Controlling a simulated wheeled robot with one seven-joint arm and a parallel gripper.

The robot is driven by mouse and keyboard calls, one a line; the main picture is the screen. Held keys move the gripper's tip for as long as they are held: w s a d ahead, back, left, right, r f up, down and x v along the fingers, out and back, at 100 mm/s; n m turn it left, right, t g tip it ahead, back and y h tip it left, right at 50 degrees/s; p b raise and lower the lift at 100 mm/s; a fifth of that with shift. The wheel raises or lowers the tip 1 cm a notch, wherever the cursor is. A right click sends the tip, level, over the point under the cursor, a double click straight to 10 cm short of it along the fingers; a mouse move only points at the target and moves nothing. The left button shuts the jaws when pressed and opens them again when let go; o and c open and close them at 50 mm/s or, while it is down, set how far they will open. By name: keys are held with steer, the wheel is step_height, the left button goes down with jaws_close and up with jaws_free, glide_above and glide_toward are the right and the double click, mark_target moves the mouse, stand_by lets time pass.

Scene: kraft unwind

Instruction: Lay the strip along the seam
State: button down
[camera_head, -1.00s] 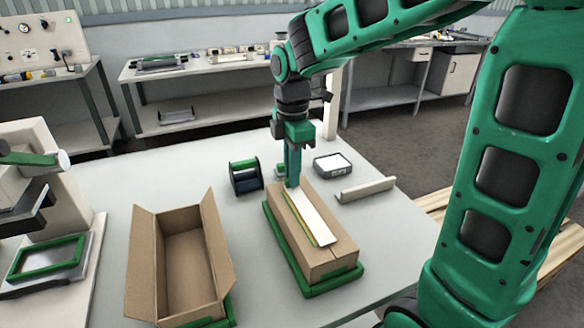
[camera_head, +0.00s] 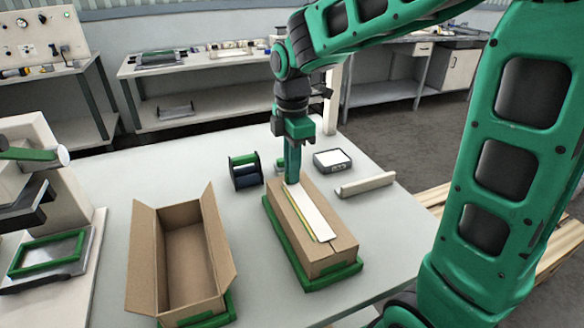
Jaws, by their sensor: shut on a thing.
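A closed brown cardboard box (camera_head: 286,223) sits in a green tray (camera_head: 333,276) on the table. A pale strip (camera_head: 311,214) lies lengthwise along the top of the box, with a yellowish edge showing along its left side. My gripper (camera_head: 292,182) points down at the far end of the box and is shut on the far end of the strip. The seam is mostly hidden under the strip. I cannot tell whether the strip is pressed flat or just above the cardboard.
An open empty box (camera_head: 185,262) stands to the left. A dark spool holder (camera_head: 245,172), a small grey device (camera_head: 332,161) and a pale angled bar (camera_head: 366,186) stand behind and to the right. A press-like machine (camera_head: 35,200) is at the far left. The table between them is clear.

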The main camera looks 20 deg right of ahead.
steer(key=shift+f, duration=0.1)
steer(key=c, duration=1.7)
jaws_free()
step_height(320, 180, up, 11)
steer(key=s+d+f+m, duration=0.4)
steer(key=s+d+m, duration=0.1)
steer(key=s+m, duration=0.3)
steer(key=s+d+f+m, duration=0.4)
steer(key=s+d+m, duration=0.2)
steer(key=s+m, duration=0.2)
steer(key=s+d+f+m, duration=0.4)
steer(key=s+d+m, duration=0.2)
steer(key=s+m, duration=0.2)
steer(key=shift+s+d+f, duration=0.2)
steer(key=shift+s+f, duration=0.1)
